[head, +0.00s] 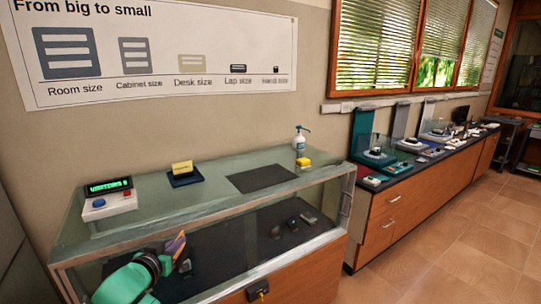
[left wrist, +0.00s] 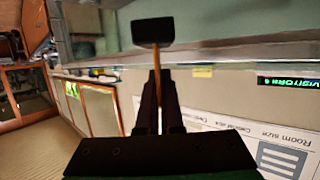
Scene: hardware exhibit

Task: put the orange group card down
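My left gripper (head: 172,256) is low in front of the glass display case (head: 222,196), near its front glass. It is shut on the orange group card (head: 181,247), whose orange edge shows beside a dark purplish part. In the left wrist view the fingers (left wrist: 157,78) are close together, and the card shows as a thin orange strip (left wrist: 156,62), edge-on. A black block (left wrist: 152,32) sits at the strip's far end; I cannot tell for sure whether it is the card's base. My right gripper is not in view.
The case top holds a counter box with green display (head: 108,186), a yellow card on a dark stand (head: 183,170), a dark mat (head: 262,178), a yellow block (head: 303,161) and a pump bottle (head: 300,138). The mat is bare. A long exhibit counter (head: 390,205) stands right.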

